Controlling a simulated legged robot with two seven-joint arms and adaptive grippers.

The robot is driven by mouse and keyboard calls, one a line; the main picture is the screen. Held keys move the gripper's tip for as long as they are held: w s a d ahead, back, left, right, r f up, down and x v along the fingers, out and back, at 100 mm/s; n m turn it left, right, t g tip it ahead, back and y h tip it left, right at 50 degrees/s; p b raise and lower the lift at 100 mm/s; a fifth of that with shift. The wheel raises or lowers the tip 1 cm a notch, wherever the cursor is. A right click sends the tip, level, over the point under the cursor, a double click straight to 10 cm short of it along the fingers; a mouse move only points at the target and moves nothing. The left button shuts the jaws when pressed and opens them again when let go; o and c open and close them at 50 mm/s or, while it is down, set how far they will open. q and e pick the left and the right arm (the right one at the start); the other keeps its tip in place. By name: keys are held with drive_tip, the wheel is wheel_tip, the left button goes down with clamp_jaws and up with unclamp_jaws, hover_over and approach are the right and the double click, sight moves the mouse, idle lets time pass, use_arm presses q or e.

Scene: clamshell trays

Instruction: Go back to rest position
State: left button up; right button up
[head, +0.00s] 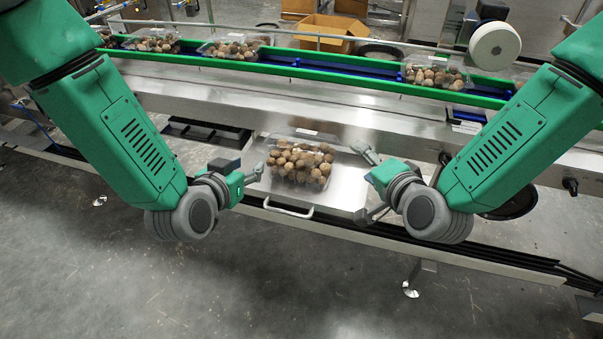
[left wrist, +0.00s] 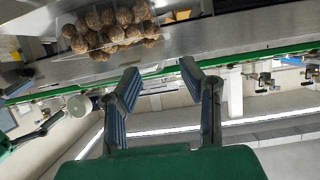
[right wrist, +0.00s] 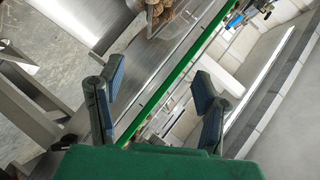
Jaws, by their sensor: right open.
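A clear clamshell tray (head: 300,167) filled with round brown produce sits on a metal shelf with a handle (head: 333,190) between my grippers. It also shows upside down at the top left of the left wrist view (left wrist: 112,28). My left gripper (head: 258,171) is just left of the tray, its fingers apart and nothing between them in the left wrist view (left wrist: 160,76). My right gripper (head: 364,184) is right of the tray, clear of it, with fingers wide apart and empty in the right wrist view (right wrist: 155,80). Part of the tray's produce shows there too.
A conveyor with green rails (head: 340,80) runs behind the shelf and carries several more filled trays (head: 433,75). A cardboard box (head: 325,32) stands beyond it. A white reel (head: 495,46) is at the upper right. The grey floor (head: 270,280) in front is clear.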

idle(0.4)
